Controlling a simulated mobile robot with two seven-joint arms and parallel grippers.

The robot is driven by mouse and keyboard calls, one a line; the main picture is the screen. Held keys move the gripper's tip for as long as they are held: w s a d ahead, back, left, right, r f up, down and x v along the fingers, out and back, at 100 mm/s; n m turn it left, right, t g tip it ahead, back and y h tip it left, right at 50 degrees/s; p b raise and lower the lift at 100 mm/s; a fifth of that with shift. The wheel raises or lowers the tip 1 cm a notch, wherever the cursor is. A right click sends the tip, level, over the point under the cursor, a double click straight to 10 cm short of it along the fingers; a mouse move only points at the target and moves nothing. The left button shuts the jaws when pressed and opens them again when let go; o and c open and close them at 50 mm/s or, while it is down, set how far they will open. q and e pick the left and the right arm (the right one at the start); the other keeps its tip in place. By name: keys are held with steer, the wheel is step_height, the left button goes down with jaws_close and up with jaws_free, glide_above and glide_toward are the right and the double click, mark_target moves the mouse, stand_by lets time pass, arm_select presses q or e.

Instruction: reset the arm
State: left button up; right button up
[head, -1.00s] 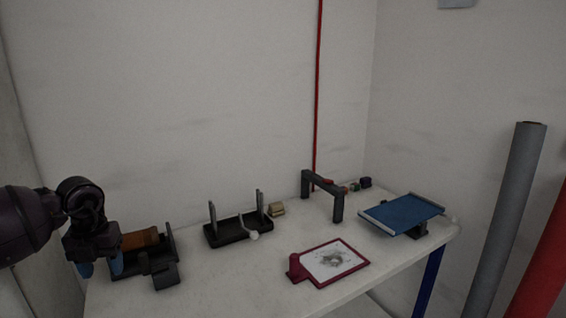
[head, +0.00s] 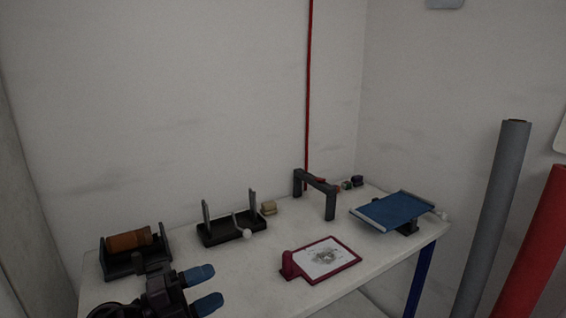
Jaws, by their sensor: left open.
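My left gripper (head: 205,288) shows at the bottom left of the head view, with two blue fingertips apart and nothing between them. It is over the front left part of the white table (head: 250,280), in front of a dark holder (head: 124,266) that bears an orange-brown roll (head: 129,239). The gripper points to the right. Whether it touches the table or the holder I cannot tell. My right gripper is out of view.
A black stand with uprights (head: 220,232), a red-framed board with a white sheet (head: 321,258), a dark arch (head: 317,188) and a blue tray (head: 393,210) stand on the table. A grey pole (head: 492,215) and a red pole (head: 534,240) stand at right.

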arm_select(q)
steer(key=s+a+f+n+t+y, duration=0.25)
steer(key=a+f+n+y, duration=0.25)
steer(key=a+n+y, duration=0.5)
steer(key=s+a+f+n+t+y, duration=0.2)
steer(key=s+a+f+n+y, duration=0.15)
steer(key=n+y, duration=0.7)
steer(key=s+f+n+g+h, duration=0.25)
steer(key=s+f+g, duration=0.25)
steer(key=s, duration=0.5)
steer(key=s+f+n+g+h, duration=0.1)
steer(key=s+f+n+g, duration=0.4)
steer(key=s, duration=0.5)
steer(key=w+f+m+t, duration=0.1)
steer(key=w+f+t, duration=0.6)
steer(key=f, duration=0.3)
steer(key=shift+w+a+f+m+h, duration=0.15)
steer(key=shift+w+f+m+h, duration=0.15)
steer(key=shift+w, duration=0.1)
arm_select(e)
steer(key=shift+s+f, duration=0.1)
arm_select(q)
steer(key=shift+t, duration=0.25)
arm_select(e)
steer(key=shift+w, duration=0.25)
